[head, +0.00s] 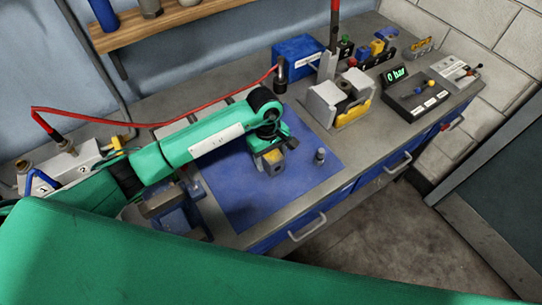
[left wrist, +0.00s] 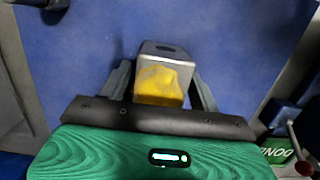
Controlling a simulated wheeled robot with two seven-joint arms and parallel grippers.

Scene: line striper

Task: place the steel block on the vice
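The steel block (left wrist: 167,50), grey with a hole on top and a yellow patch on its near side, is between the two fingers of my left gripper (left wrist: 162,72) in the left wrist view. The fingers lie close along both sides; whether they press on it is unclear. In the head view my left gripper (head: 268,157) points down over the blue mat, with the block (head: 274,156) at its fingers. Whether the block touches the mat cannot be told. The vice (head: 160,202), grey and blue, is left of the mat, partly behind my arm. My right gripper is not seen.
The blue mat (head: 235,205) has a small grey cylinder (head: 320,156) on its right. A grey-and-yellow device (head: 340,103), a blue box (head: 297,60) and a gauge reading 0 bar (head: 397,74) stand further right. A red hose (head: 150,124) runs behind my left arm.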

